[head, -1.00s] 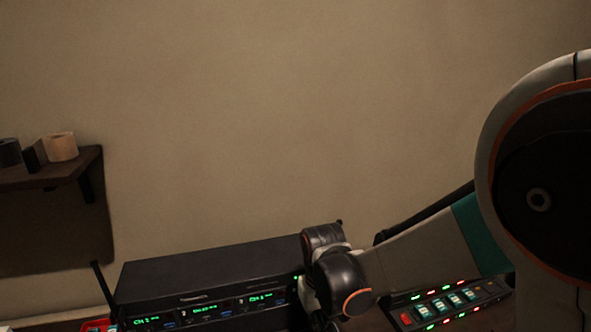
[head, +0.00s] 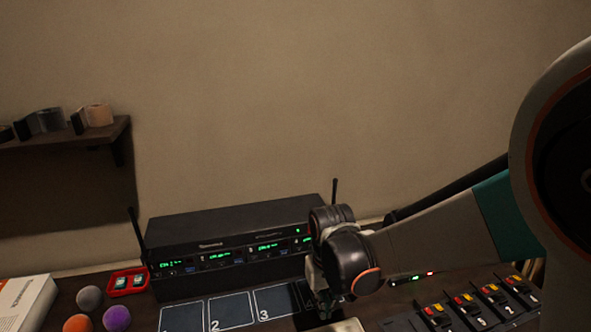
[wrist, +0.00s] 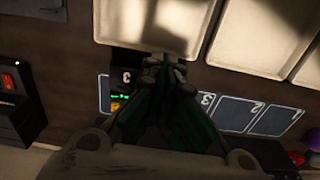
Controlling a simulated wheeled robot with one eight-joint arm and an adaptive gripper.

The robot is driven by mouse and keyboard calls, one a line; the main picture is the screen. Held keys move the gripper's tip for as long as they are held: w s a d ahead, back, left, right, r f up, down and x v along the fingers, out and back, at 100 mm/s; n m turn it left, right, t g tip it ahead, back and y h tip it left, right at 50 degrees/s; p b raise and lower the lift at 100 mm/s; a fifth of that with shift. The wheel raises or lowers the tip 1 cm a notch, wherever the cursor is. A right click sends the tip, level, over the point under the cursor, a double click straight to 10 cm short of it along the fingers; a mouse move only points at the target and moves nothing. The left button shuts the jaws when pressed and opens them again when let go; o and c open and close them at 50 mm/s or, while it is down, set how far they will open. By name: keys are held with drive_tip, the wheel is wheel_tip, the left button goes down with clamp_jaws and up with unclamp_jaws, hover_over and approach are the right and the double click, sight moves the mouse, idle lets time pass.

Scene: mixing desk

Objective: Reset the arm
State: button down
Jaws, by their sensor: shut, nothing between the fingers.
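My gripper (wrist: 164,64) is shut and empty in the wrist view, its dark green fingers pointing up the picture over the desk. A small black block marked 3 (wrist: 127,77) is just left of the fingers, with small green and yellow lights (wrist: 118,102) below it, partly hidden by the gripper; I cannot tell whether it touches them. In the head view my arm reaches in from the right, its wrist in front of the right end of a black receiver unit (head: 225,232). The fingertips are not clear there.
Numbered dark pads (head: 231,309) lie before the receiver. Pale trays (wrist: 262,38) lie above the pads in the wrist view. A red tray (head: 114,291), coloured balls (head: 117,317) and a white box (head: 22,303) are at left. A switch panel (head: 478,311) is at right. A shelf (head: 75,143) is on the wall.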

drive_tip(key=w+d+r+m+t, duration=0.1)
drive_tip(key=w+d+r, duration=0.15)
drive_tip(key=r, duration=0.25)
drive_tip(key=s+d+r+m+t, duration=0.1)
drive_tip(key=s+d+r+t, duration=0.2)
drive_tip(key=s+d+r, duration=0.2)
drive_tip(key=s+d+r+t, duration=0.2)
drive_tip(key=s+d+r, duration=0.3)
drive_tip(key=s, duration=0.6)
drive_tip(key=shift+s+d+r+m+t, duration=0.15)
drive_tip(key=shift+d+r+m+t, duration=0.05)
drive_tip(key=shift+d+m+t, duration=0.25)
